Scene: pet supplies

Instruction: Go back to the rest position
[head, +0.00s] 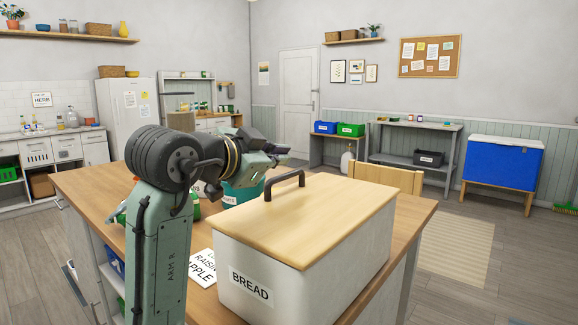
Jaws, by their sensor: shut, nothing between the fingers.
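My gripper (277,152) is at the end of my raised grey-green arm, above the wooden worktop (92,184). It points to the right, with its fingers shut and empty. It appears above a teal container (240,194) with a white label, which my arm partly hides. A white bin (298,262) marked BREAD stands in front and to the right, with a wooden lid and a black handle (285,184). The gripper shows just beyond the lid; I see no contact.
A white paper (202,268) with printed words lies left of the bread bin. A green item partly shows behind my arm. A wooden chair back (388,180) stands behind the worktop. A grey table (415,137) and a blue chest (503,160) are farther right. Open floor lies between.

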